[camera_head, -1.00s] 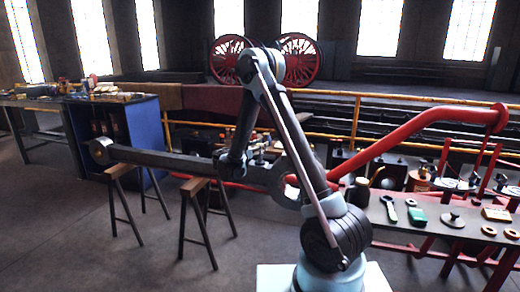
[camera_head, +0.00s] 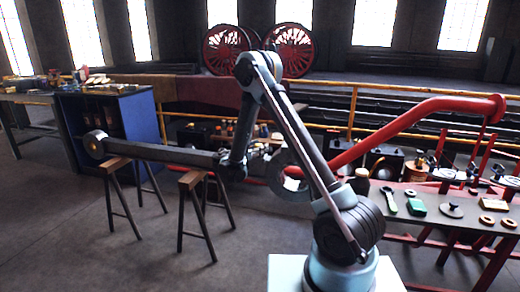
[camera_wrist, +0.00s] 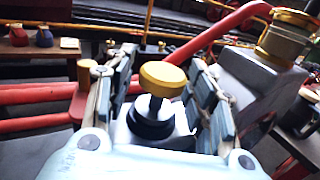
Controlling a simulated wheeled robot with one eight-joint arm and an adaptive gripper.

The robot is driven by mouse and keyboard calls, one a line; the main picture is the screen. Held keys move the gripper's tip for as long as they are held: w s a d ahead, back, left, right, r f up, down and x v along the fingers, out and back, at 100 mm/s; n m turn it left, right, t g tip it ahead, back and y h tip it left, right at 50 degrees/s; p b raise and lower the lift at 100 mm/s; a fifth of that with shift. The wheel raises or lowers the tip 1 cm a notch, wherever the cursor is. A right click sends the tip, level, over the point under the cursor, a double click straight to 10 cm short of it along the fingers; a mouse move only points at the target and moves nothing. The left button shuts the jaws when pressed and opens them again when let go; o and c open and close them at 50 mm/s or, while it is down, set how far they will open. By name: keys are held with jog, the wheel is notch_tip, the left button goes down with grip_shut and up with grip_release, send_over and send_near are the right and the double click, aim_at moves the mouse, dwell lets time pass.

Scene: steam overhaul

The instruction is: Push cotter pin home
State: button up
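A long dark connecting rod (camera_head: 160,157) lies across two trestles in the head view, with a brass-lined ring at its left end. Its larger right end is partly behind my arm. My gripper (camera_wrist: 162,66) is open in the wrist view, with one finger on each side of a yellow-capped knob (camera_wrist: 163,78). The knob stands on a dark stem and black collar over a pale grey block. I cannot tell whether it is the cotter pin or whether the fingers touch it. In the head view my gripper is low beside the rod, mostly hidden by my arm.
Red pipes (camera_head: 400,125) and a yellow railing (camera_head: 352,112) run behind the rod. A bench (camera_head: 470,225) with small parts stands at the right. A blue cabinet (camera_head: 145,120) stands at the left. The floor before the trestles is clear.

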jog(key=shift+s+a, duration=0.1)
jog(key=v, duration=1.1)
jog(key=shift+s+a, duration=0.25)
jog(key=shift+s, duration=0.05)
